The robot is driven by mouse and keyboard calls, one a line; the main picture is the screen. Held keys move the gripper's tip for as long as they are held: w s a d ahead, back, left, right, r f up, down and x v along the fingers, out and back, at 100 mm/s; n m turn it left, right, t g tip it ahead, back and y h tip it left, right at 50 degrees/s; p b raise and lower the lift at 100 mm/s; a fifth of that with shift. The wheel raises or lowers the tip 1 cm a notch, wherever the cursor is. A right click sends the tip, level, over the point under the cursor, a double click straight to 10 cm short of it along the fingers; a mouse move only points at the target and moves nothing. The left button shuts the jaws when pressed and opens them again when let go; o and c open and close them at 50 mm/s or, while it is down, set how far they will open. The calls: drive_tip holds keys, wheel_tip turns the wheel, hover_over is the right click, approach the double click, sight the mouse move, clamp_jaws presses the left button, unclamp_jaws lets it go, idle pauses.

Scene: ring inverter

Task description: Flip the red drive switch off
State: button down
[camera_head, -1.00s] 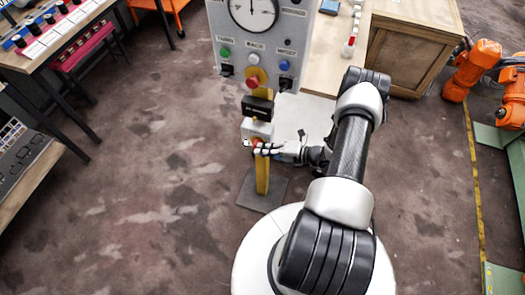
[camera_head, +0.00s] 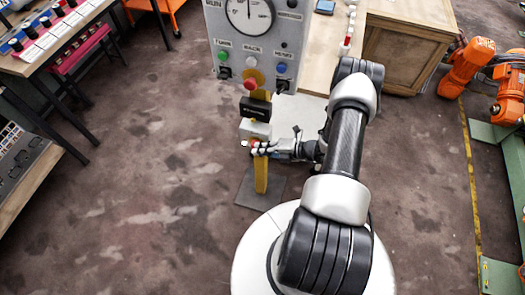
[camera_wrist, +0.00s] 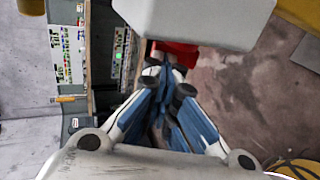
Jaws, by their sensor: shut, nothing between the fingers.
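The red drive switch (camera_head: 254,143) shows as a small red part at the lower front of a pale box (camera_head: 256,130) on a yellow post. My gripper (camera_head: 261,149) is shut and empty, with its fingertips right at the red part, partly covering it in the head view. In the wrist view, red (camera_wrist: 178,48) shows just beyond the closed fingertips (camera_wrist: 166,72), below the underside of the pale box (camera_wrist: 195,18). I cannot tell whether the fingertips touch the switch or which way it is set.
A black box (camera_head: 257,107) sits above the pale box on the post. Higher up is a grey panel (camera_head: 268,50) with a gauge, a red knob (camera_head: 250,83), and green and blue buttons. A wooden cabinet (camera_head: 408,50) stands right.

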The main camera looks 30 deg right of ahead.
drive_tip(key=shift+w+a+r+g+h+p, duration=0.2)
drive_tip(key=shift+g+h+p, duration=0.25)
drive_tip(key=shift+g+p, duration=0.15)
drive_tip(key=shift+w+a+r+g+h+p, duration=0.1)
drive_tip(key=shift+w+g+h+p, duration=0.05)
drive_tip(key=shift+g+h+p, duration=0.45)
drive_tip(key=shift+w+a+r+g+h+p, duration=0.1)
drive_tip(key=shift+w+a+g+h+p, duration=0.1)
drive_tip(key=shift+g+h+p, duration=0.3)
idle(1.8)
drive_tip(key=shift+w+r, duration=0.1)
drive_tip(key=shift+w, duration=0.05)
idle(1.4)
drive_tip(key=shift+r+p, duration=0.1)
drive_tip(key=shift+p, duration=0.25)
drive_tip(key=shift+r+p, duration=0.45)
drive_tip(key=shift+r, duration=0.25)
drive_tip(key=d+f+p+v, duration=0.1)
drive_tip(key=p+v, duration=0.2)
drive_tip(key=v, duration=1)
drive_tip(key=shift+s+r+p, duration=0.25)
drive_tip(key=shift+s+p, duration=0.15)
drive_tip(key=shift+s, duration=0.2)
drive_tip(key=shift+d, duration=0.15)
